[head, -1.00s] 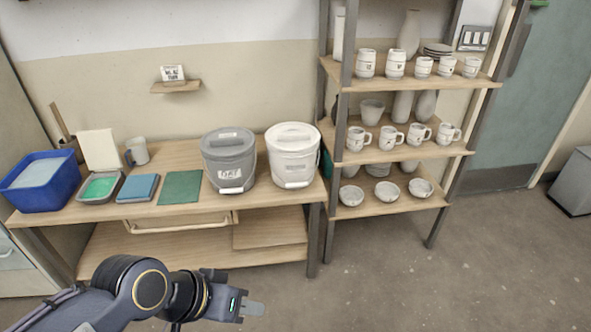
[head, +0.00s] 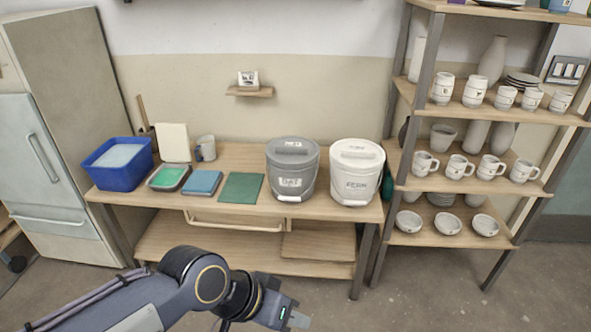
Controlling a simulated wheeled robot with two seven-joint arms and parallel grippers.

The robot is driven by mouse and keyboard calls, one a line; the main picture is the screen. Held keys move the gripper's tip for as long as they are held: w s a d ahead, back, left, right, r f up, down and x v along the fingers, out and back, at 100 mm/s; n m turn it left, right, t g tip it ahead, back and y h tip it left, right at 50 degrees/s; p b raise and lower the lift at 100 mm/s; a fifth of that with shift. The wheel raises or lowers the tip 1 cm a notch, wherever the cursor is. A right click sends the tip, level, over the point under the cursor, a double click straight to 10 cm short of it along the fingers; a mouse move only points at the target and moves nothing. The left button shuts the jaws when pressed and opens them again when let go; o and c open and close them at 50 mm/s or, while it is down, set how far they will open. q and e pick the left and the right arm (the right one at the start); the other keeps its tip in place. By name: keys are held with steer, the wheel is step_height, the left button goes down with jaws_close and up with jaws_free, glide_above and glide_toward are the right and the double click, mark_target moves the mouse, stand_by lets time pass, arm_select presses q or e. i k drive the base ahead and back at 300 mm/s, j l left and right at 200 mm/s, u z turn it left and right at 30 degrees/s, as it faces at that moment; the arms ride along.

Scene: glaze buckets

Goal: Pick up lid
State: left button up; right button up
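A grey bucket (head: 291,178) stands on the wooden table (head: 240,154), with a grey lid (head: 293,148) on top. Beside it to the right stands a white bucket (head: 353,182) with a white lid (head: 357,152) on it. My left gripper (head: 298,320) is low in front of the table, below and clear of both buckets. Its fingers are seen from the side, so its opening is unclear. I see nothing held in it. My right gripper is not in view.
A blue tub (head: 118,172), a tray with green content (head: 168,177), a blue block (head: 203,182), a green mat (head: 241,187) and a grey mug (head: 206,148) are on the table. A shelf rack (head: 392,150) with cups and bowls stands right. A fridge (head: 66,120) is at left.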

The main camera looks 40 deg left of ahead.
mark_target(287, 150)
steer(key=i+j, duration=0.1)
steer(key=j, duration=0.25)
steer(key=i+j, duration=0.1)
steer(key=j, duration=0.3)
steer(key=i+j, duration=0.1)
steer(key=j, duration=0.25)
steer(key=i+j, duration=0.15)
steer(key=j, duration=0.2)
steer(key=i+j, duration=0.1)
steer(key=j, duration=0.3)
steer(key=i+j+z, duration=0.15)
steer(key=j, duration=0.5)
steer(key=i+j+z, duration=0.15)
steer(key=j, duration=0.55)
steer(key=j+z, duration=0.15)
steer(key=j, duration=0.55)
steer(key=i, duration=0.05)
